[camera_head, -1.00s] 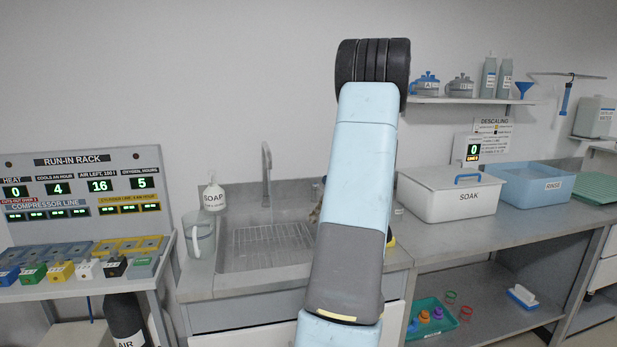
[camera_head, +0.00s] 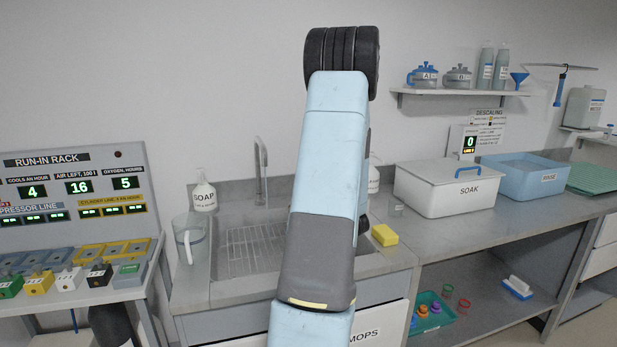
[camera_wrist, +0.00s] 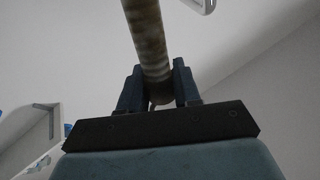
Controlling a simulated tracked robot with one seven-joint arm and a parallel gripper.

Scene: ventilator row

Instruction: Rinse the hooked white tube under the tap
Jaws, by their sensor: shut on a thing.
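My gripper (camera_wrist: 160,88) is shut on a tube (camera_wrist: 148,35) in the wrist view. The tube is pale and covered in brownish stains, and it runs up out of the top of the picture; no hook can be made out on the part that shows. In the head view my own arm hides the gripper and the tube. The grey tap (camera_head: 262,168) stands upright behind the sink (camera_head: 245,255), left of my arm. I cannot tell whether water runs, or how far the tube is from the tap.
A clear jug (camera_head: 189,238) and a soap bottle (camera_head: 204,192) stand left of the sink. A yellow sponge (camera_head: 385,235) lies right of it. The SOAK box (camera_head: 447,192) and blue RINSE tub (camera_head: 530,180) stand further right. The run-in rack (camera_head: 75,190) is at left.

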